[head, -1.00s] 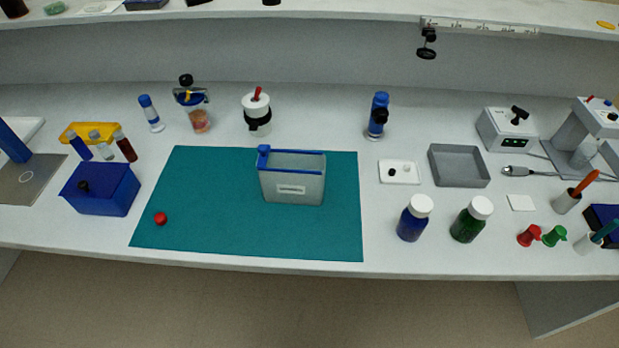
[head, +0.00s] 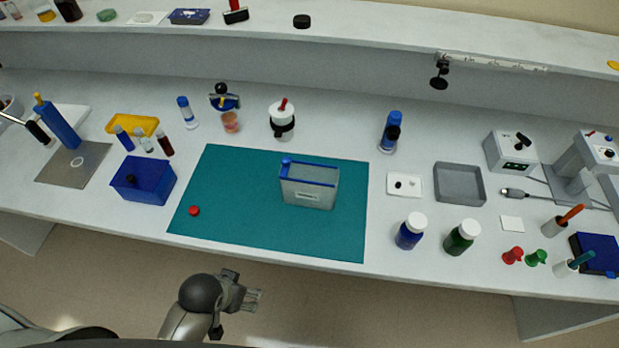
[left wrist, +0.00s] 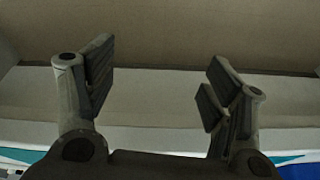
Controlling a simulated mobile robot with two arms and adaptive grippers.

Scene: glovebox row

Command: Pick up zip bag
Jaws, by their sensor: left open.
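The zip bag (head: 309,188) is a translucent grey pouch with a blue zip strip along its top and a pale label. It stands on the teal mat (head: 250,233), right of the mat's middle. My left gripper (head: 252,300) is in front of the bench's front edge, below and left of the bag, apart from it. In the left wrist view my left gripper (left wrist: 160,85) has its fingers wide apart with nothing between them. The bag cannot be made out in that view. My right gripper is in no view.
A red cap (head: 194,211) lies on the mat's left part. A blue box (head: 143,180) stands left of the mat. A blue bottle (head: 408,236) and a green bottle (head: 459,241) stand to its right. A shelf (head: 370,30) runs along the back.

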